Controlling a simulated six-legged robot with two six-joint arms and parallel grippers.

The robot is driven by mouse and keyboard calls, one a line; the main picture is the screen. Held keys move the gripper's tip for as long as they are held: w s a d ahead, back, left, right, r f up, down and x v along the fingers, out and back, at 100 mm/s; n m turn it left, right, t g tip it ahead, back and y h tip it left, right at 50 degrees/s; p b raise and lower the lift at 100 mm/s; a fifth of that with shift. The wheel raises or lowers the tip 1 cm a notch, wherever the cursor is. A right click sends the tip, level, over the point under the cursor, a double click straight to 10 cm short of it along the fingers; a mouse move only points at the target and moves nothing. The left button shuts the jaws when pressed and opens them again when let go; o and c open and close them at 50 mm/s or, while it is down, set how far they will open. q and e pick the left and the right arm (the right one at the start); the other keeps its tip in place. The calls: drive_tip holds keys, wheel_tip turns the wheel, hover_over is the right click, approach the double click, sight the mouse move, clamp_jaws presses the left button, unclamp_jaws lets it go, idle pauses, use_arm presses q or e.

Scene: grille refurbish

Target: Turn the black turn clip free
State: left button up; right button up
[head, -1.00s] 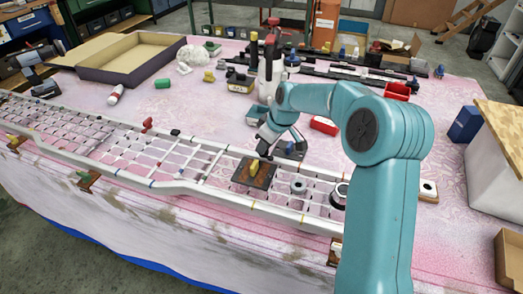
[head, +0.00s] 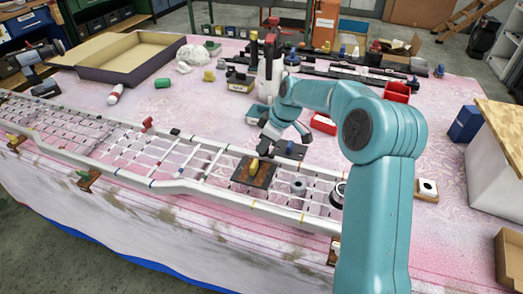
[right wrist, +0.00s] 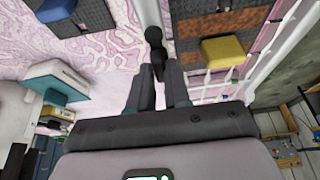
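The black turn clip (right wrist: 156,38) shows in the right wrist view, directly ahead of my right fingertips, by the white rail of the grille. Its lower part lies in line with the narrow gap between the fingers of my right gripper (right wrist: 161,78). Whether they touch or pinch it I cannot tell. In the head view my right gripper (head: 270,133) hangs over the back rail of the grille (head: 195,193), behind a brown plate with a yellow knob (head: 254,172). There my arm and gripper hide the clip. My left gripper is not in view.
A blue-topped block (head: 290,147) stands just right of the gripper. A grey ring (head: 298,186) sits on the grille. A red clip (head: 148,123) is farther left on the back rail. An open cardboard box (head: 130,57) is at the back left.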

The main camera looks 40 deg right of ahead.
drive_tip(key=shift+o, duration=1.4)
drive_tip(key=p+v, duration=0.4)
drive_tip(key=v, duration=0.5)
